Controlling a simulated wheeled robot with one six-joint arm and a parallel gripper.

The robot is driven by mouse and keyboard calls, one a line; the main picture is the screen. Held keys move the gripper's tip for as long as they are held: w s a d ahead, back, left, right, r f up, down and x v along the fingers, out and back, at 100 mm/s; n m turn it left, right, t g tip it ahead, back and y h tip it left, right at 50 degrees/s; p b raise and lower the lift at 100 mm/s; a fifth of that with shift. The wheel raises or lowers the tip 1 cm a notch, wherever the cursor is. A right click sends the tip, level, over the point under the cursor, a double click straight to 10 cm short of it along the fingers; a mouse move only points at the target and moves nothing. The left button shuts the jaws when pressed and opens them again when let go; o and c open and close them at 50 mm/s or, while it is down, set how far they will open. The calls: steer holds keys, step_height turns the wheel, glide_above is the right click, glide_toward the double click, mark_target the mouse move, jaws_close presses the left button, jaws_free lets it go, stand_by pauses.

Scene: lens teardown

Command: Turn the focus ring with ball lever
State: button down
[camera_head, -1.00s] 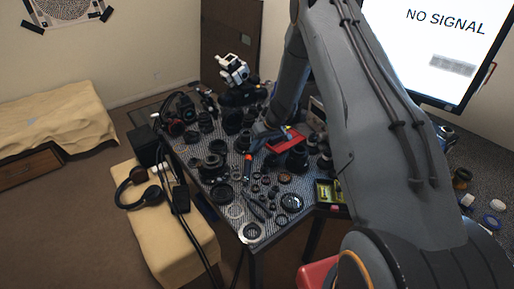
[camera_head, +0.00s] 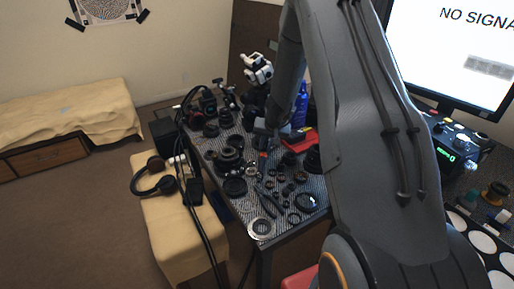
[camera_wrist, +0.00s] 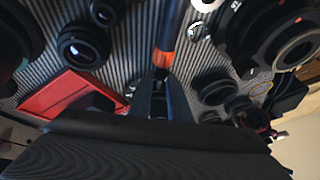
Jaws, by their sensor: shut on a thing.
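My gripper (camera_wrist: 158,100) is in the lower middle of the wrist view, its two dark fingers shut on a dark rod with an orange band (camera_wrist: 164,58). The rod runs up from the fingertips over the ribbed mat; I take it for the ball lever, but no ball shows. In the head view the orange part (camera_head: 263,155) is a small spot below my gripper (camera_head: 265,145). A large black lens part (camera_wrist: 250,45) lies to the right of the rod, apart from it. A smaller lens (camera_wrist: 83,46) lies to the left. I cannot tell which part bears the focus ring.
The table's ribbed mat (camera_head: 238,203) is crowded with lens parts and rings. A red box (camera_wrist: 68,98) lies left of my fingers. Headphones (camera_head: 154,184) rest on a beige bench to the left. A monitor (camera_head: 462,52) stands at the right.

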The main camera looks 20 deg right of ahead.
stand_by(0.4)
steer(key=c, duration=1.7)
jaws_free()
steer(key=shift+o, duration=0.2)
steer(key=v, duration=0.8)
steer(key=shift+p, duration=0.4)
steer(key=shift+f, duration=0.1)
